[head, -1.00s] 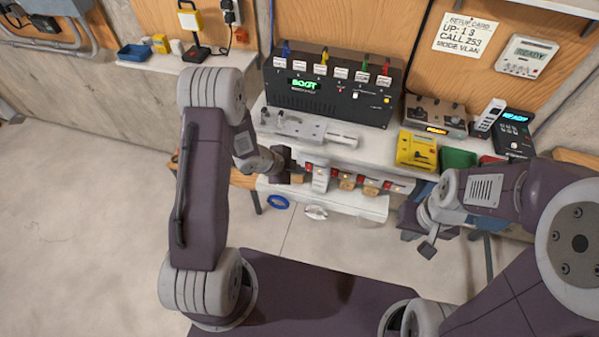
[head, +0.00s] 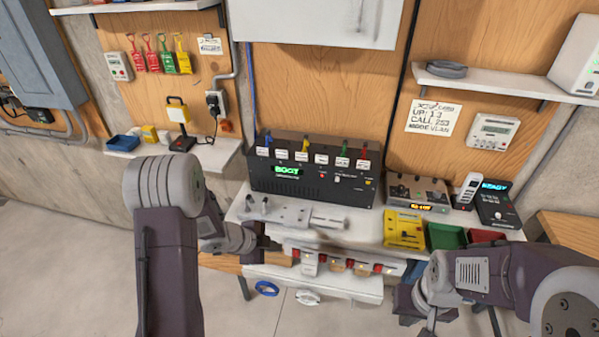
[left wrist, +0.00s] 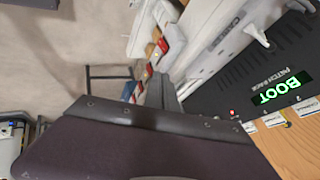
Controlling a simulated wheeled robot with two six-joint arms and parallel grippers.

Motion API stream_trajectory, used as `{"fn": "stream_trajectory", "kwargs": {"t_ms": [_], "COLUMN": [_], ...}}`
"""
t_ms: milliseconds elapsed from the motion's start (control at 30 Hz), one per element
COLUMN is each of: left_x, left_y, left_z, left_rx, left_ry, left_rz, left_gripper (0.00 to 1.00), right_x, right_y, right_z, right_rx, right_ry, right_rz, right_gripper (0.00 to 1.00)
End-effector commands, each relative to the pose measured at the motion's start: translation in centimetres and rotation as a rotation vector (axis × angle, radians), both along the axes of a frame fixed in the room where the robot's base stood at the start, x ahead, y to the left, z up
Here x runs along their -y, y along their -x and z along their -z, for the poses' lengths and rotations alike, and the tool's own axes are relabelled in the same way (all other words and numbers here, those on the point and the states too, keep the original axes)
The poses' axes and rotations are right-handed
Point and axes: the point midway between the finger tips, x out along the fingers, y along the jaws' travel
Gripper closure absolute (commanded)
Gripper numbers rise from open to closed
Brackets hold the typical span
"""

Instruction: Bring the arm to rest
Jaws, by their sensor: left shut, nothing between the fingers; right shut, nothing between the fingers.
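My left arm comes up on the left in the head view. Its dark left gripper (head: 272,246) is shut and empty at the front edge of the white workbench (head: 352,232), just in front of a grey cable-rack fixture (head: 290,214). In the left wrist view the dark gripper (left wrist: 160,92) points toward the bench front, and the black patch box (left wrist: 265,95) with green BOOT text is to its right. My right gripper (head: 428,316) is shut and empty at the lower right, below the bench front and partly hidden by its own arm.
The patch box (head: 312,172) stands at the back of the bench. A yellow box (head: 404,229), a green bin (head: 446,236) and a red bin (head: 486,236) sit right. A lower shelf (head: 320,283) holds red-marked parts. A blue ring (head: 266,289) lies below; open floor is left.

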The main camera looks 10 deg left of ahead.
Motion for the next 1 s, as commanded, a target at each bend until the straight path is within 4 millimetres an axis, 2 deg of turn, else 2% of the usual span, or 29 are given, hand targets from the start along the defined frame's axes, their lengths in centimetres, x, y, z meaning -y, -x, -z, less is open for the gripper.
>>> {"fn": "stream_trajectory", "kwargs": {"t_ms": [67, 133, 233, 300, 367, 467, 533, 600, 700, 833, 1000], "left_x": [0.2, 1.3, 3.7, 3.9, 2.7, 0.1, -1.2, -1.7, -1.3, -0.7, -0.7], "left_y": [0.0, -0.6, -1.8, -2.5, -2.0, 1.2, 5.0, 9.5, 14.2, 16.9, 17.1], "left_z": [0.1, -0.3, -3.2, -5.3, -6.2, -5.9, -4.7, -3.3, -1.6, -1.1, -1.1], "left_rx": [0.000, 0.031, 0.128, 0.164, 0.133, -0.003, -0.156, -0.337, -0.547, -0.675, -0.681], "left_ry": [0.000, -0.009, -0.021, -0.034, -0.033, 0.006, 0.050, 0.091, 0.113, 0.112, 0.110], "left_rz": [0.005, 0.036, 0.067, -0.064, -0.252, -0.604, -0.856, -1.085, -1.297, -1.413, -1.425], "left_gripper": [1.00, 1.00, 1.00, 1.00, 1.00, 1.00, 1.00, 1.00, 1.00, 1.00, 1.00], "right_x": [0.0, 0.0, 0.0, 0.0, 0.0, 0.0, 0.0, 0.0, 0.0, 0.0, 0.0], "right_y": [0.0, 0.0, 0.0, 0.0, 0.0, 0.0, 0.0, 0.0, 0.0, 0.0, 0.0], "right_z": [0.2, 0.9, 2.5, 3.7, 4.4, 5.1, 5.3, 5.2, 5.1, 5.0, 5.0], "right_rx": [0.000, 0.000, 0.000, 0.000, -0.001, 0.000, 0.000, 0.000, 0.000, 0.000, 0.000], "right_ry": [0.000, 0.000, 0.000, 0.000, 0.000, 0.000, 0.000, 0.000, 0.000, 0.000, 0.000], "right_rz": [0.000, 0.000, 0.000, 0.000, 0.000, 0.000, 0.000, 0.000, 0.000, 0.000, 0.000], "right_gripper": [1.00, 1.00, 1.00, 1.00, 1.00, 1.00, 1.00, 1.00, 1.00, 1.00, 1.00]}}
